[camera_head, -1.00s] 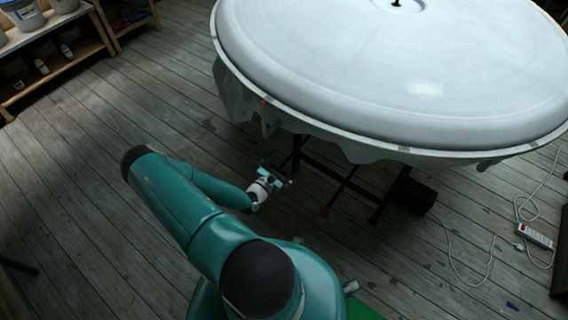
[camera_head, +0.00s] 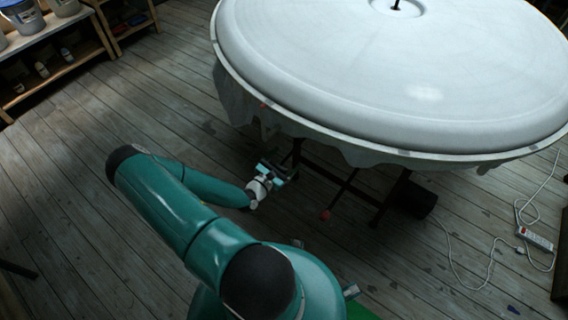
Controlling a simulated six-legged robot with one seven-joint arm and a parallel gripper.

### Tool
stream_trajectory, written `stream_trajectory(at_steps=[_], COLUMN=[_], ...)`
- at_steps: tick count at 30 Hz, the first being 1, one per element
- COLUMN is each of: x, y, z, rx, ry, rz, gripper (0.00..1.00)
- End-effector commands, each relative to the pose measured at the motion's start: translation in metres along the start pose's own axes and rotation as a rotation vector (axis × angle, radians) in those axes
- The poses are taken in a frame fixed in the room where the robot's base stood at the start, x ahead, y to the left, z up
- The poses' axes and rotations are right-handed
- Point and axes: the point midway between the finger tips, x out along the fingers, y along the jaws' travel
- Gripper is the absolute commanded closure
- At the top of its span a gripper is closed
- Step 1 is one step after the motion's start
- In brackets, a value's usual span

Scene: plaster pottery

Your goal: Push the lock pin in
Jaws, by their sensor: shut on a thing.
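A big white plaster disc (camera_head: 400,85) rests on a dark metal stand (camera_head: 345,190) with crossed legs. My gripper (camera_head: 276,172), with light blue fingers, is low beside the stand's left legs, below the disc's rim. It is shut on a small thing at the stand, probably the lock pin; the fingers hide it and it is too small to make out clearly. How far in the pin sits cannot be seen.
Grey cloth (camera_head: 240,100) hangs under the disc's rim, close above my gripper. A power strip (camera_head: 534,238) and white cable lie on the floor at right. Shelves with buckets (camera_head: 22,14) stand at upper left. The plank floor at left is clear.

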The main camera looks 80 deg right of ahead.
Motion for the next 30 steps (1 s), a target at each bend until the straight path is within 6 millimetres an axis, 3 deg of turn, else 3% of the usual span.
stream_trajectory(at_steps=[4,5,7,14,19,30], x=[0.001,0.001,0.001,0.001,-0.012,-0.089], y=[0.002,0.002,0.002,0.002,0.003,0.003], z=[0.005,0.005,0.005,0.004,0.003,0.002], rx=[0.001,0.001,0.001,0.001,0.001,0.002], ry=[-0.014,-0.015,-0.014,-0.011,-0.008,-0.009], rz=[0.005,0.005,0.005,0.004,0.006,0.008], gripper=[0.58,0.15,0.01,0.0,0.0,0.0])
